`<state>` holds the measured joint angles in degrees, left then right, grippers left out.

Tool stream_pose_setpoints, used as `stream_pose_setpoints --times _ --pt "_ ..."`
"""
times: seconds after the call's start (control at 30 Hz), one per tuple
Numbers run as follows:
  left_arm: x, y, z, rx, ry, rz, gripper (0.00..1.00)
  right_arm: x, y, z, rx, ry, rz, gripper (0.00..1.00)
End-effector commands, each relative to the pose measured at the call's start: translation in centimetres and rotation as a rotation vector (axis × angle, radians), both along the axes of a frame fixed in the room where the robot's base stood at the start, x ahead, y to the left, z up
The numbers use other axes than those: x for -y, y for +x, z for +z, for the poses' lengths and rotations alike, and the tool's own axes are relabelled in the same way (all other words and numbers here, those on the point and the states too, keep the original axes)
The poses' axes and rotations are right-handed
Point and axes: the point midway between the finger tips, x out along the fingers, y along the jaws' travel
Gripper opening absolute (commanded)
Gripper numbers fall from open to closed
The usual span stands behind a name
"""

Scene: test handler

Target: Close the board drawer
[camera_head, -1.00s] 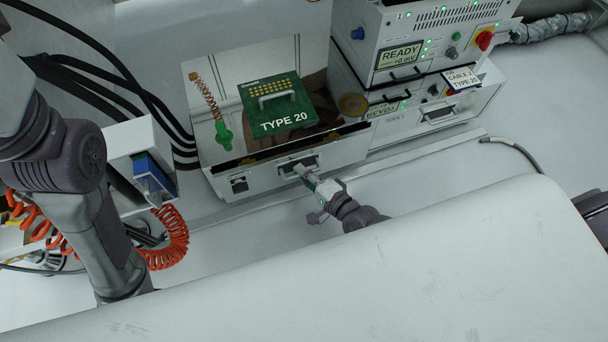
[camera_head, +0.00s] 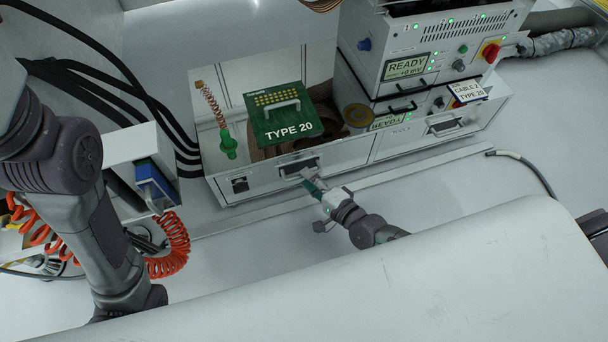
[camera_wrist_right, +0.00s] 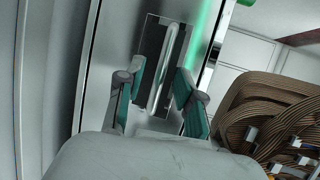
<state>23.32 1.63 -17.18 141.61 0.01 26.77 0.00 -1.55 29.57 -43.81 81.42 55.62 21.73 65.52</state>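The board drawer is the white left-hand drawer (camera_head: 265,184) in the head view, its top uncovered and its inside in sight. A green board marked TYPE 20 (camera_head: 290,133) shows above it, with a bar handle on top. My right gripper (camera_head: 308,181) is at the drawer's front handle (camera_head: 298,167). In the right wrist view my right gripper (camera_wrist_right: 157,98) has its two green-padded fingers apart, one on each side of the silver bar handle (camera_wrist_right: 165,65). Whether the fingers touch the bar is unclear. My left arm shows at the left, its gripper out of frame.
A second drawer (camera_head: 400,142) with a CABLE 2 TYPE 20 label (camera_head: 468,91) adjoins on the right, below the instrument reading READY (camera_head: 407,67). Coiled brown cable (camera_wrist_right: 265,105) lies beside the handle in the wrist view. A shelf with red coiled hose (camera_head: 172,245) stands left.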

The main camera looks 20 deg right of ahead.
Motion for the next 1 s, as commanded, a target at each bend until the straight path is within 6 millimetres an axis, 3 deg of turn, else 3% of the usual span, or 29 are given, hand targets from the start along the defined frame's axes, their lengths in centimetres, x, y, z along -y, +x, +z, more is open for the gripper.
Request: stream_pose_setpoints --times 0.2,0.4,0.6,1.0 --pt "0.0 0.0 0.0 0.001 0.000 0.000 0.36 2.1 -4.5 0.8 -0.004 -0.001 0.001 0.37" --pt "0.0 -0.1 0.0 0.002 -0.001 0.000 0.36 3.4 -7.4 1.4 -0.002 -0.002 0.000 0.37" --pt "0.0 -0.1 0.0 0.001 0.000 0.000 0.36 3.9 -8.5 1.7 -0.001 0.000 0.000 0.37" --pt "0.0 -0.1 0.0 0.001 0.000 0.000 0.36 3.9 -8.5 1.7 0.000 0.000 0.000 0.37"
